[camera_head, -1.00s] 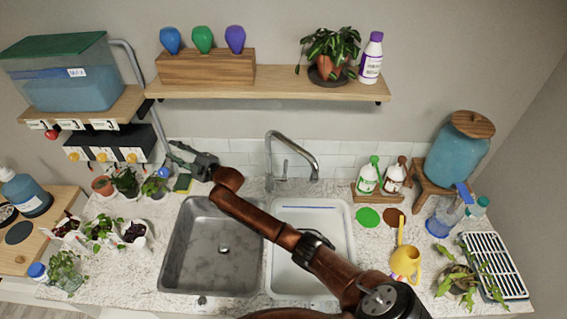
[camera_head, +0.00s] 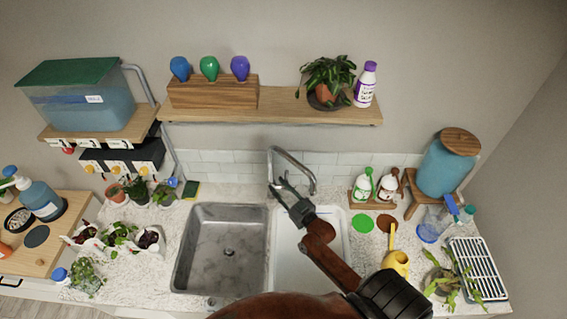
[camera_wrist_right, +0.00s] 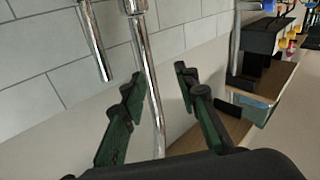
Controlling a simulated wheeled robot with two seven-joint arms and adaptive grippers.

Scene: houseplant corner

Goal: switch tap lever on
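The chrome tap (camera_head: 296,160) stands behind the sink between two basins, its curved spout over the right one. My right gripper (camera_head: 278,190) is at the tap, in front of its lower part, and hides the lever in the head view. In the right wrist view the tap (camera_wrist_right: 95,40) shows as two chrome tubes. My right gripper (camera_wrist_right: 157,85) is open there, its dark green fingers apart on either side of one slender tube in the picture. I cannot tell whether that tube is the lever or whether it is touched. My left gripper is out of view.
The steel basin (camera_head: 222,250) and white basin (camera_head: 335,250) are empty. A shelf (camera_head: 290,108) hangs above.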

